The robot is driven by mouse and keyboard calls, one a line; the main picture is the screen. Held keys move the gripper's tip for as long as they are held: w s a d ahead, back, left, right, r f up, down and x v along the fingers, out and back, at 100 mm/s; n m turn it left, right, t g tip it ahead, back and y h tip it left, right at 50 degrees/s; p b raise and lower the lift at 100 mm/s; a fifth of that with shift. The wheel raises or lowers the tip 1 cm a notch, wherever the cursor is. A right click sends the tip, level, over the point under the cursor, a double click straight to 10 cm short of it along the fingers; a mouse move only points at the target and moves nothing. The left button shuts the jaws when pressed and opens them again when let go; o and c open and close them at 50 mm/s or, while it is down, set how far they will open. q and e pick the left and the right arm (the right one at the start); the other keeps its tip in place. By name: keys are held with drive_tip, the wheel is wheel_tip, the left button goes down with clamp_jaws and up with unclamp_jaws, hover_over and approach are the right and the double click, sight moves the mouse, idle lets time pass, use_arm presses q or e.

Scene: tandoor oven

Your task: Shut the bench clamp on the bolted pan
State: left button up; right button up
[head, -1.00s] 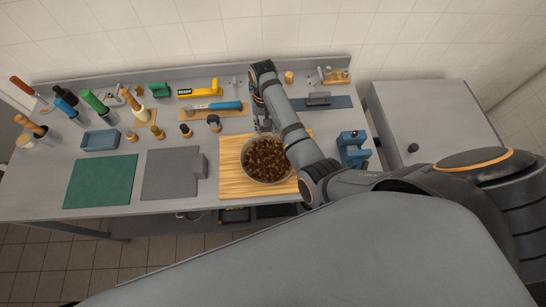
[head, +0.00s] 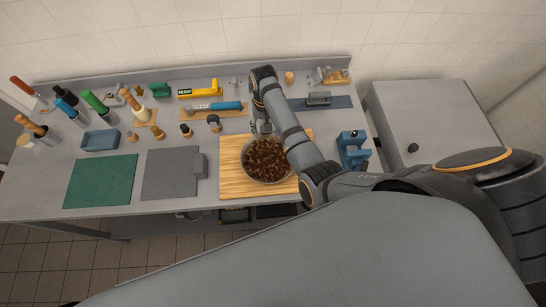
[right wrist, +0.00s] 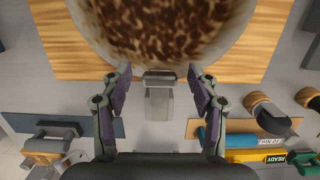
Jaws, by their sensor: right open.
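The round pan (head: 268,159), full of brown pieces, sits on a wooden board (head: 233,186). The pan also fills the top of the right wrist view (right wrist: 165,28). A grey metal block with a lever-like top, which looks like the bench clamp (right wrist: 158,98), stands at the pan's rim. My right gripper (right wrist: 160,84) is open, with one finger on each side of this block and visible gaps between. In the head view, my right gripper (head: 263,128) is at the pan's back edge, partly hidden by my arm. My left gripper is not in view.
A blue device (head: 352,149) stands right of the board. Behind are a blue-handled tool (head: 222,106), a yellow tool (head: 200,90) and a grey-handled tool on a dark mat (head: 318,99). A grey plate (head: 170,175) and green mat (head: 100,181) lie left.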

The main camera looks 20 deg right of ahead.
drive_tip(key=shift+r, duration=0.1)
drive_tip(key=shift+w+r, duration=0.15)
drive_tip(key=shift+r, duration=0.85)
drive_tip(key=shift+w+r, duration=0.1)
drive_tip(key=shift+r, duration=0.85)
drive_tip(key=shift+d, duration=0.1)
drive_tip(key=shift+w+r, duration=0.2)
drive_tip(key=shift+r, duration=1.8)
drive_tip(key=shift+f, duration=0.1)
